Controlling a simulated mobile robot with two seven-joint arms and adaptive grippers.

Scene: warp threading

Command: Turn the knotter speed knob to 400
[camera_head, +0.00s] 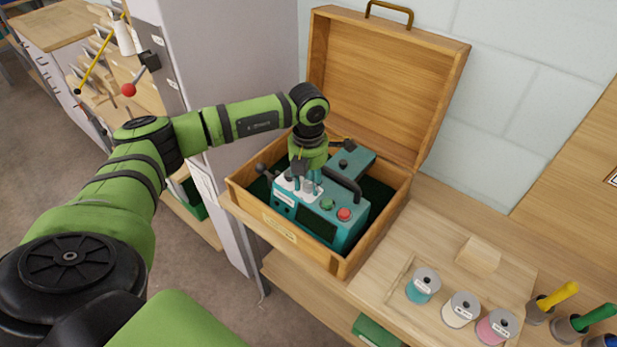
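The knotter (300,212) is a teal machine sitting in an open wooden case (292,248). Its front panel has a green button (327,203), a red button (344,214) and a pale plate under my gripper. My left gripper (308,187) points down onto the top left of that panel, with its fingertips at or just above the pale plate. The fingers are small and partly overlap the panel. The speed knob and its scale cannot be made out, and whether the fingers touch it cannot be told. My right gripper is out of view.
The case lid (385,85) stands open behind the knotter. A grey cabinet (233,60) rises close to my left arm. Several thread spools (423,286) and colored-handled tools (556,297) stand at the right of the bench.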

